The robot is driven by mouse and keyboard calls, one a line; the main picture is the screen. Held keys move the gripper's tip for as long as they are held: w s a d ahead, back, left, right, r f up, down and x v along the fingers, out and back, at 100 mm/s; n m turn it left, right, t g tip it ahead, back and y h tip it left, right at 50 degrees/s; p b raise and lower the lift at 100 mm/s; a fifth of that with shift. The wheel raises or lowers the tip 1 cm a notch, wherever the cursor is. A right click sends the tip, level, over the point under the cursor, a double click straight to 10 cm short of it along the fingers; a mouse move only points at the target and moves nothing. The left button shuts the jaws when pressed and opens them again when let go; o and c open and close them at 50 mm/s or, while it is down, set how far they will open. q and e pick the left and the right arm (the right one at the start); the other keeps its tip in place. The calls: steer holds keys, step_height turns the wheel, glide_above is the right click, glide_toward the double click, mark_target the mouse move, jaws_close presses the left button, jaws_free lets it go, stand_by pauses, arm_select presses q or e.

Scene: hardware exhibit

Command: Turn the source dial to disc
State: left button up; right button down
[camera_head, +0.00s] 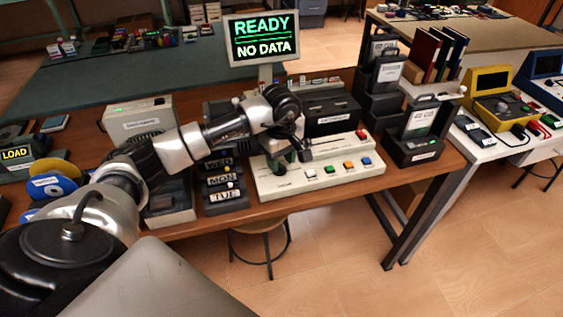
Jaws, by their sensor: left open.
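A cream control console (275,187) stands on the wooden table, with white, green, orange and blue buttons along its front and a red one at its back right. My left arm reaches in from the left, and my left gripper (287,158) is over the left part of this console, pointing down. It is open. The source dial cannot be made out; the gripper and wrist cover that part of the panel. I cannot tell whether the fingers touch anything. The monitor (263,40) behind reads "READY" and "NO DATA". My right gripper is not in view.
A dark box (332,115) stands behind the console. Black holders with cards (413,140) are to the right. A stool (258,228) is below the table's front edge.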

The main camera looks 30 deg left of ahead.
arm_select(q)
steer(key=shift+f, duration=1)
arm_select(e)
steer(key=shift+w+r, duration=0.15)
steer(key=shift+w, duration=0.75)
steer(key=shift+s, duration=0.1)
arm_select(q)
jaws_close()
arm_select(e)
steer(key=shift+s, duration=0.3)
